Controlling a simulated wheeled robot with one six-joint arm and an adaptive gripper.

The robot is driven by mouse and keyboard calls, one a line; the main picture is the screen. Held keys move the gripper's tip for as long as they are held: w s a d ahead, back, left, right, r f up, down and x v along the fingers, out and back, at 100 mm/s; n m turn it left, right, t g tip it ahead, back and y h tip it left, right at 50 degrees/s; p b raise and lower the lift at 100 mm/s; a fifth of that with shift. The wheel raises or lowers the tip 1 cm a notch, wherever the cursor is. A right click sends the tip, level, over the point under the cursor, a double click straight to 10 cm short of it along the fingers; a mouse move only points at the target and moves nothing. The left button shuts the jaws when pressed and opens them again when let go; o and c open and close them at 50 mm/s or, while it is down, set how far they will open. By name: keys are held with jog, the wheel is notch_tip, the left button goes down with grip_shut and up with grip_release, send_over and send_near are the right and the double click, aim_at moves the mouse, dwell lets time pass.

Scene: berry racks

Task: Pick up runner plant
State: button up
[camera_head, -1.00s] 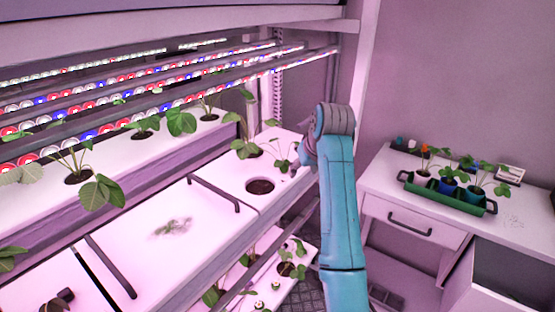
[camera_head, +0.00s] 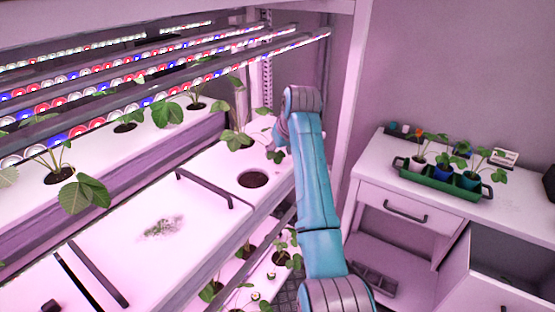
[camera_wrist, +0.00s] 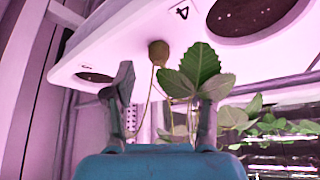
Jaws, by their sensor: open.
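In the wrist view, my gripper (camera_wrist: 163,90) is open, with one finger on each side of a thin stem. The runner plant has green leaves (camera_wrist: 188,72) close to the right finger and thin stems running down between the fingers. A small brown plug (camera_wrist: 158,52) sits just beyond the fingertips, against the white tray's edge; I cannot tell whether it touches the tray. In the head view, leaves (camera_head: 277,154) hang at the tray's right edge beside my arm. My fingers are hidden there behind the arm.
The white tray (camera_wrist: 130,35) bears a "4" and soil-filled holes (camera_wrist: 95,77). In the head view, one soil hole (camera_head: 253,179) has no plant. Lamp bars (camera_head: 200,75) cross above the shelves. A green caddy (camera_head: 440,183) with potted plants stands on the right-hand desk (camera_head: 375,160).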

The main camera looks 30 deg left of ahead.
aim_at(279, 157)
jog(key=shift+x, duration=1.35)
jog(key=c, duration=0.8)
notch_tip(279, 157, up, 10)
jog(key=shift+r, duration=0.1)
jog(key=shift+c, duration=0.2)
grip_shut()
